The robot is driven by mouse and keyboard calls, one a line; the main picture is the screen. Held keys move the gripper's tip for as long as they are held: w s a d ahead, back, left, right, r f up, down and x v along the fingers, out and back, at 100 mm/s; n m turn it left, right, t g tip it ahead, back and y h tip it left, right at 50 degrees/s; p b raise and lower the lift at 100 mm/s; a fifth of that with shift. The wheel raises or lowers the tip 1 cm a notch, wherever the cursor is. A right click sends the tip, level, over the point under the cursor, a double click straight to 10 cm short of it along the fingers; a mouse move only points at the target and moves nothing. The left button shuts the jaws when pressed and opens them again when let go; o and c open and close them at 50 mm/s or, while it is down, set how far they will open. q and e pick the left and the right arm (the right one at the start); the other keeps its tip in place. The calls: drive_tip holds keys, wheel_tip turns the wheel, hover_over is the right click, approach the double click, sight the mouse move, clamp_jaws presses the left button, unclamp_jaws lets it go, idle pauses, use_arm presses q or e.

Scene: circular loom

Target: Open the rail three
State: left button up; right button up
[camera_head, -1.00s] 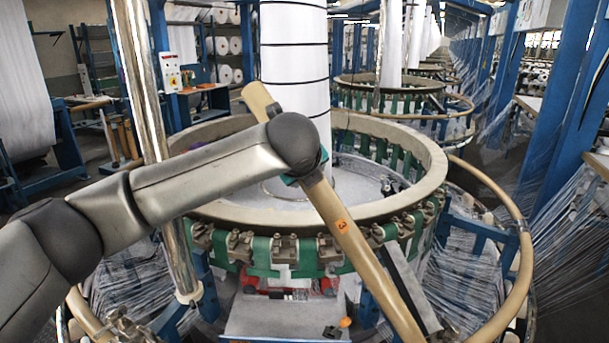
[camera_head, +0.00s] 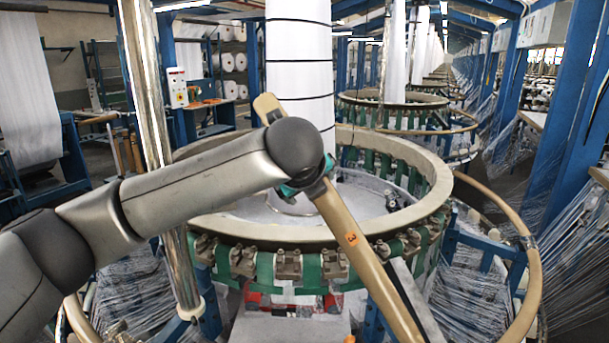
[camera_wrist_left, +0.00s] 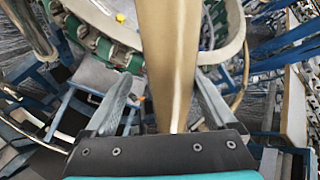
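Rail three is a long tan bar (camera_head: 352,243) with an orange tag marked 3. It slants across the front of the ring-shaped loom (camera_head: 240,225), from upper left to lower right. In the wrist view the rail (camera_wrist_left: 168,60) runs up the middle between the fingers of my left gripper (camera_wrist_left: 165,85). The fingers stand apart on either side of it, with a gap visible at each side, so the gripper looks open around it. In the head view my left gripper (camera_head: 310,182) is mostly hidden behind my wrist; some teal shows at the rail. My right gripper is out of view.
A shiny metal post (camera_head: 150,120) stands left of the loom. A wide white fabric tube (camera_head: 300,65) rises from its middle. A curved tan outer rail (camera_head: 530,270) and blue posts (camera_head: 580,110) stand at right. A flat grey plate (camera_head: 285,328) lies in front.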

use_arm(q)
drive_tip(key=d+b+v, duration=0.1)
drive_tip(key=b+v, duration=0.1)
drive_tip(key=v, duration=1)
drive_tip(key=shift+s+a, duration=0.15)
drive_tip(key=shift+a, duration=0.3)
drive_tip(key=shift+r, duration=0.1)
